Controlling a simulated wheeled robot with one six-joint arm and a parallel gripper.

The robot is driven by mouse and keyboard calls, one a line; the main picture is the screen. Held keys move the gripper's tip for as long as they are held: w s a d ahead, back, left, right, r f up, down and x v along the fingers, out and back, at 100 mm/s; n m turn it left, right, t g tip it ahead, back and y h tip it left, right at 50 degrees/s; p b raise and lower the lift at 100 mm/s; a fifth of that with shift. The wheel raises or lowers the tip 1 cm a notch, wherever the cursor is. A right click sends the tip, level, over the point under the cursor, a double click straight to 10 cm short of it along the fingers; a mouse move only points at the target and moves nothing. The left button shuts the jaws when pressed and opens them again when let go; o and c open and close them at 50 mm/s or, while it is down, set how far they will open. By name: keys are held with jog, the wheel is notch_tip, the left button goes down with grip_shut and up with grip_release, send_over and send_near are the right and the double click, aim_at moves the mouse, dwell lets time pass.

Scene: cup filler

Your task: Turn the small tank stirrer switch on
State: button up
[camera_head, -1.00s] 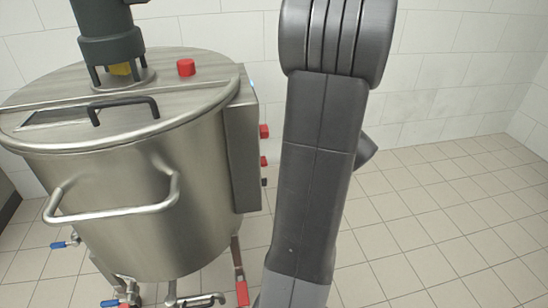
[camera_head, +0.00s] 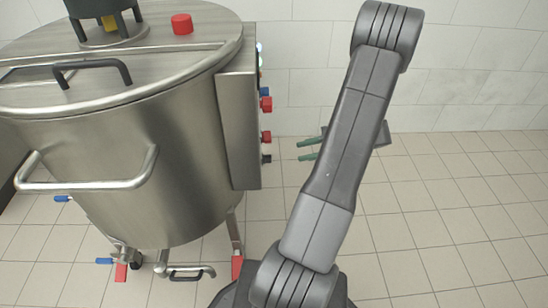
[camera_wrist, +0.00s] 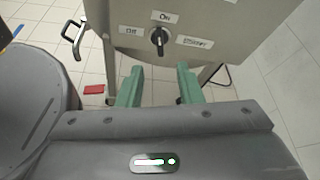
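The steel tank (camera_head: 150,150) stands at the left in the head view, with a control box (camera_head: 238,130) on its right side. In the wrist view, a black rotary switch (camera_wrist: 159,40) sits on the panel, with an "Off" label to its left, "On" above and a third, hard-to-read label to its right.
Red knobs (camera_head: 266,104) and a black knob (camera_head: 266,158) stick out from the box's right side. A bent handle (camera_head: 90,185) projects from the tank, and valves with pipes (camera_head: 185,270) hang below. The tiled floor (camera_head: 450,220) at right is clear.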

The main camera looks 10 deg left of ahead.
aim_at(268, 159)
jog(key=b+x, duration=0.2)
jog(key=x, duration=0.8)
jog(key=shift+a+f, duration=0.2)
jog(key=shift+a, duration=0.2)
jog(key=shift+r, duration=0.1)
grip_shut()
